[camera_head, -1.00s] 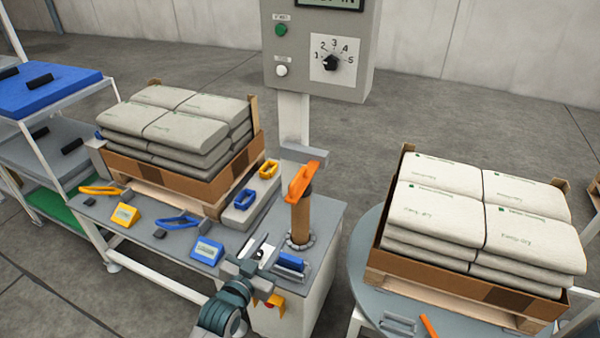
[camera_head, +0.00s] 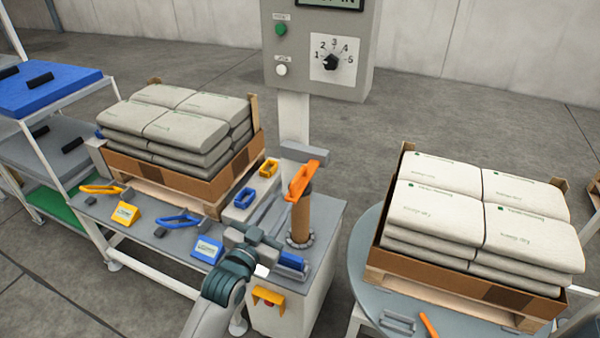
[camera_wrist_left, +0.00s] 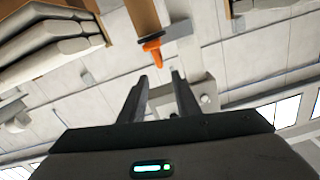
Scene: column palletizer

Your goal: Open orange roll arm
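The orange roll arm (camera_head: 301,181) sits tilted on top of an upright brown roll (camera_head: 301,217) on the grey cabinet. My left gripper (camera_head: 260,233) is just left of the roll and lower than the orange arm, apart from it. In the left wrist view its two fingers (camera_wrist_left: 159,80) stand apart with nothing between them. The orange arm's end (camera_wrist_left: 152,50) shows beyond the fingertips there, beside the brown roll (camera_wrist_left: 142,16). My right gripper is not in view.
A grey control box (camera_head: 318,45) on a post stands behind the roll. Stacked bags (camera_head: 170,130) on a pallet are at left, more bags (camera_head: 440,215) at right. Blue and yellow handled tools lie on the bench (camera_head: 180,243). A blue item (camera_head: 291,262) is by the roll's base.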

